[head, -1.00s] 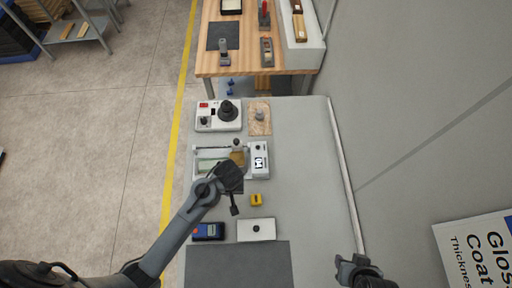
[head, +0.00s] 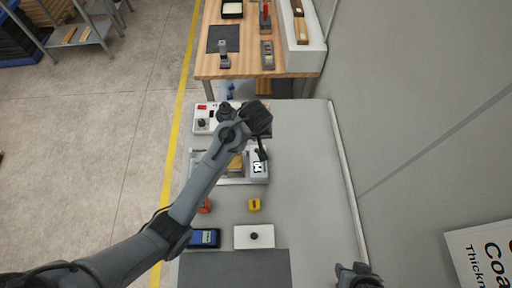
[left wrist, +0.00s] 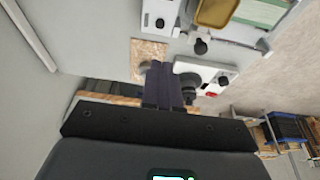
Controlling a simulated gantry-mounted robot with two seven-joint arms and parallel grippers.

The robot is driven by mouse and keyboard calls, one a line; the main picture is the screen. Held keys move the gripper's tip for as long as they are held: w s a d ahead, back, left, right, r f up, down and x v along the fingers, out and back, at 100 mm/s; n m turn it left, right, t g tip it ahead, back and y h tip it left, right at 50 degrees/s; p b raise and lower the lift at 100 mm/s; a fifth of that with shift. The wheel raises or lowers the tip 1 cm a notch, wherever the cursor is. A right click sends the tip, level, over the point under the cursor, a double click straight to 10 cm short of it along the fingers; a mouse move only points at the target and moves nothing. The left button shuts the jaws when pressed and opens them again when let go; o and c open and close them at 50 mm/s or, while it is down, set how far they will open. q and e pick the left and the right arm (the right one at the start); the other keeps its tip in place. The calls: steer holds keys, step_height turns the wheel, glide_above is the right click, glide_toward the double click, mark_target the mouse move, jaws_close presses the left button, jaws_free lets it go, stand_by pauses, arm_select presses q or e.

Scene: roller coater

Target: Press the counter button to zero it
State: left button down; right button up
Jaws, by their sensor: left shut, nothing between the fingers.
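The roller coater (head: 236,180) lies on the grey bench, partly hidden by my left arm. At its right end is a white box with a small black-and-white counter display (head: 258,167). The left wrist view shows this white end box (left wrist: 158,18) with small dark round parts on it; I cannot tell which is the button.
Behind the coater stand a white unit with a red switch (head: 202,107) and a brownish board (left wrist: 148,50). The bench's right side is clear.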

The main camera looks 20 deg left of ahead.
arm_select(q)
glide_above(256, 149)
steer(key=s, duration=0.1)
step_height(256, 149, down, 12)
steer(key=shift+d+r+p, duration=0.1)
steer(key=shift+d+p, duration=0.05)
steer(key=shift+p, duration=0.15)
steer(key=shift+s+f, duration=0.1)
steer(key=shift+f, duration=0.85)
arm_select(e)
steer(key=shift+r, duration=0.3)
